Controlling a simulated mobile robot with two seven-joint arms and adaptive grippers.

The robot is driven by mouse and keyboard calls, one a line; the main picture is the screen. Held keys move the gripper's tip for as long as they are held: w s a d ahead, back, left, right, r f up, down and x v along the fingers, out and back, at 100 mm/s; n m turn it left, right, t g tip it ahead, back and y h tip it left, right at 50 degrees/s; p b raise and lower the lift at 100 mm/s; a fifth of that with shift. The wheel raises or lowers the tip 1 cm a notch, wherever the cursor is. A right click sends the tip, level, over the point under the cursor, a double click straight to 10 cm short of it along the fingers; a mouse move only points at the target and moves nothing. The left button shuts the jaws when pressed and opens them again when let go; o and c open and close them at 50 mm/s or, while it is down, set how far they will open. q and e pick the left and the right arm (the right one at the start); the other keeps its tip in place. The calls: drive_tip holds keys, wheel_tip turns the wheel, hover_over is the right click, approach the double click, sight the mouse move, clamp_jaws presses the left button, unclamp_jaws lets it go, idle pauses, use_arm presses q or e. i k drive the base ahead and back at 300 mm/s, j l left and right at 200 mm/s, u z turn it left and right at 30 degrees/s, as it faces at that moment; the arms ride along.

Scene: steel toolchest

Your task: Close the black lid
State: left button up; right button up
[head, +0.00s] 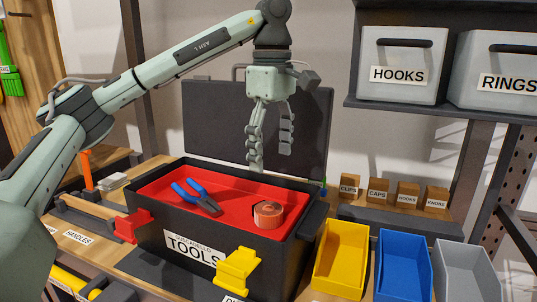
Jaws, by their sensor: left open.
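The black lid (205,124) stands raised, about upright, along the back of the black toolchest (145,217). The chest is open and carries a "TOOLS" label. My left gripper (271,160) hangs in front of the lid, above the back right part of the chest, with its fingers pointing down. It is open and holds nothing. It covers part of the lid. A red latch (133,226) and a yellow latch (237,269) are on the chest's front side. My right gripper does not show.
Blue-handled pliers (197,197) and a round tape roll (268,214) lie on the red tray (160,190) inside the chest. Yellow (341,258), blue (403,265) and grey bins (465,270) stand at right. A shelf with grey boxes (401,64) hangs at upper right.

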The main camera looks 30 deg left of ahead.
sight(216, 113)
drive_tip(key=u, duration=1.3)
drive_tip(key=k, duration=0.5)
